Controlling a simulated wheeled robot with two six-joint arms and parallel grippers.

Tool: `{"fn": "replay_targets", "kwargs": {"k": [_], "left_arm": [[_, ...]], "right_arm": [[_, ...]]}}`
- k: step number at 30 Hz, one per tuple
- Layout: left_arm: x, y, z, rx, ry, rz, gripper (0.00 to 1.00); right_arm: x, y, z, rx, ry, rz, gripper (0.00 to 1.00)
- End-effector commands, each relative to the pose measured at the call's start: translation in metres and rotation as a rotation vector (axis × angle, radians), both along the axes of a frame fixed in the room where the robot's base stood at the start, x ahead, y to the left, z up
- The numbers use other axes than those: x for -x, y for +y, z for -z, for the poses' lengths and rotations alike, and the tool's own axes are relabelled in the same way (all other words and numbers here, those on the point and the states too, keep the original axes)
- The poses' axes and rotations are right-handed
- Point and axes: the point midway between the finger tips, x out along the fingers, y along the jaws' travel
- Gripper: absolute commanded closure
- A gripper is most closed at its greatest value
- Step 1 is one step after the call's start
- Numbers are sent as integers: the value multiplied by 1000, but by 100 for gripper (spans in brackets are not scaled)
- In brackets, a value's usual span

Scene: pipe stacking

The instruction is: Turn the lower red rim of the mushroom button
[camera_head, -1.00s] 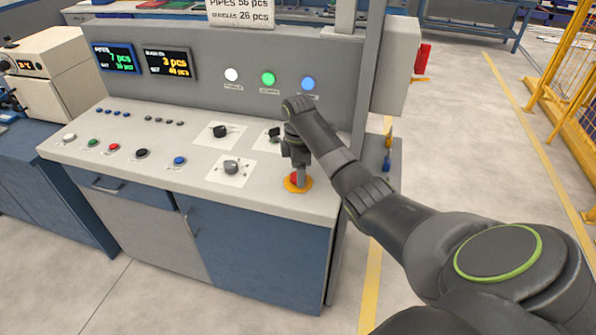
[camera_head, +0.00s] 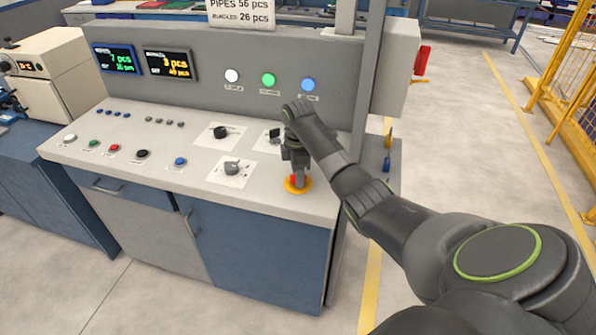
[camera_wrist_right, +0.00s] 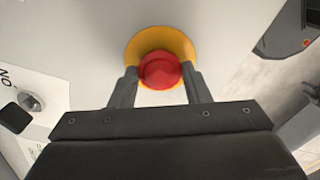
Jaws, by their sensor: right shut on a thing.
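The red mushroom button (camera_wrist_right: 160,70) sits on a round yellow base in the right wrist view. In the head view its red part (camera_head: 293,179) shows at the front right of the console top, partly hidden by my right gripper (camera_head: 300,180). The right gripper, also in the right wrist view (camera_wrist_right: 162,86), points down with one finger on each side of the red button and is shut on it. The lower rim is partly hidden between the fingers. My left gripper is not in view.
The console top (camera_head: 120,170) holds several small push buttons and black rotary knobs (camera_head: 231,168) left of the gripper. An upright panel with lamps (camera_head: 268,79) and two displays stands behind. The console's right edge is close to the gripper.

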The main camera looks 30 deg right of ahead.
Motion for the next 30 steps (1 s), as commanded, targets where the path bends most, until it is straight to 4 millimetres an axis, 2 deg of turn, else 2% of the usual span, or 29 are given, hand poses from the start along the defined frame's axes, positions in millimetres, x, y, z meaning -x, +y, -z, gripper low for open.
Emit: {"fn": "replay_targets", "kwargs": {"k": [15,22,30], "left_arm": [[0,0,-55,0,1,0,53],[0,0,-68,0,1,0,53],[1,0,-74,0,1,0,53]], "right_arm": [[0,0,-5,-1,2,334,80],[-1,0,-4,0,-2,470,80],[0,0,0,-1,0,552,80]]}}
